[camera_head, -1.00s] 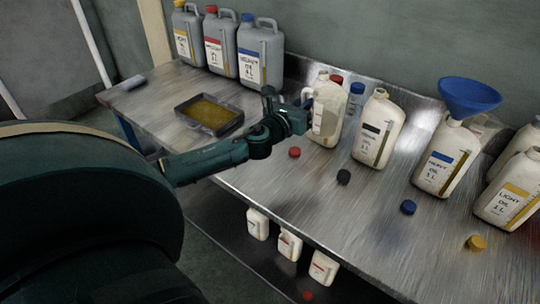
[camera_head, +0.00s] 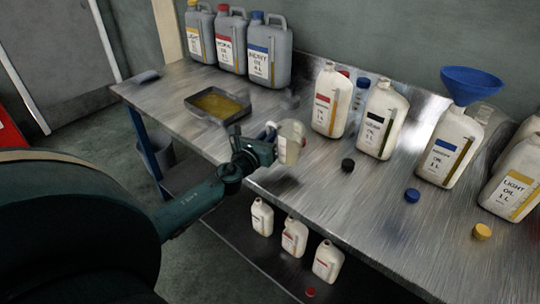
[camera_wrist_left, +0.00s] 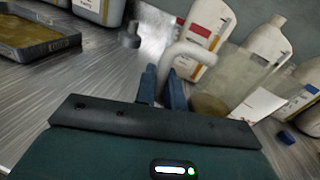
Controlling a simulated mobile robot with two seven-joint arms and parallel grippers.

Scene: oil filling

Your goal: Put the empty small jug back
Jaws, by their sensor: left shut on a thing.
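My left gripper (camera_head: 270,150) is shut on the handle of a small translucent jug (camera_head: 290,143), held over the front edge of the bench. The left wrist view shows its pale looped handle between the fingers (camera_wrist_left: 163,88) and its clear body (camera_wrist_left: 240,85) tilted to the right. A brownish tint shows low in the body; I cannot tell if it is liquid. Small white jugs (camera_head: 262,217), (camera_head: 295,237), (camera_head: 327,260) stand in a row on the lower shelf (camera_head: 240,238). My right gripper is not in view.
Several larger white oil jugs stand on the metal bench (camera_head: 300,195), one with a blue funnel (camera_head: 471,84). Grey canisters (camera_head: 268,55) stand at the back left, with an oil tray (camera_head: 240,115) before them. Loose caps lie in front, one black (camera_head: 348,165).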

